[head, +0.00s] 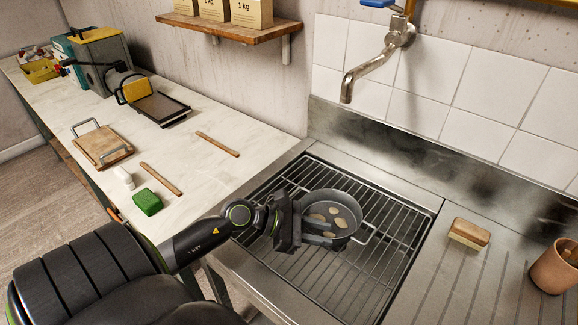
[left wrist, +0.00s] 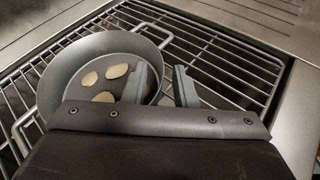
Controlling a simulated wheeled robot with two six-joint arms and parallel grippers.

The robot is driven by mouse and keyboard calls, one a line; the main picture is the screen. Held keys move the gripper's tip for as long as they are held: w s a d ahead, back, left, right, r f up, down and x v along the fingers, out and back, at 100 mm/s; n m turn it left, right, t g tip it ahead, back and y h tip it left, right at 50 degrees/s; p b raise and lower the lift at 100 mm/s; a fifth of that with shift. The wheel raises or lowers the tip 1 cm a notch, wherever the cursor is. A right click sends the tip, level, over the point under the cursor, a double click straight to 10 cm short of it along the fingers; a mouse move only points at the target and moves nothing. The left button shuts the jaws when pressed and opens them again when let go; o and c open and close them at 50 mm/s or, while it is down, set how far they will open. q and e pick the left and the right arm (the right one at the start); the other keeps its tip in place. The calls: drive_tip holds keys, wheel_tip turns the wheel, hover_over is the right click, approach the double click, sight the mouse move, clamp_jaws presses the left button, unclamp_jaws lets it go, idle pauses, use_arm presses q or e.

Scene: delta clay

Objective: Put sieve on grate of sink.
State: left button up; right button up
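The sieve (head: 348,204) is a round dark-grey pan with wire side handles and several pale flat pieces inside. It sits level over the wire grate (head: 378,273) of the sink and seems to rest on it; I cannot see its underside. It also shows in the left wrist view (left wrist: 68,72). My left gripper (head: 326,234) is at the sieve's near side. In the left wrist view its fingers (left wrist: 168,86) straddle the sieve's wall, one inside and one outside, with a visible gap between them. My right gripper is out of view.
A tap (head: 376,65) juts from the tiled wall above the sink. A brush (head: 469,234) and a clay pot (head: 556,266) stand on the drainboard at right. The left counter holds a green sponge (head: 147,202), wooden sticks and a wooden board (head: 103,147).

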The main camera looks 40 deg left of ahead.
use_arm(q)
drive_tip(key=b+v, duration=0.1)
drive_tip(key=v, duration=0.5)
drive_tip(key=shift+s+a, duration=0.25)
drive_tip(key=shift+s, duration=0.1)
drive_tip(key=shift+v, duration=1.15)
drive_tip(key=shift+r, duration=0.15)
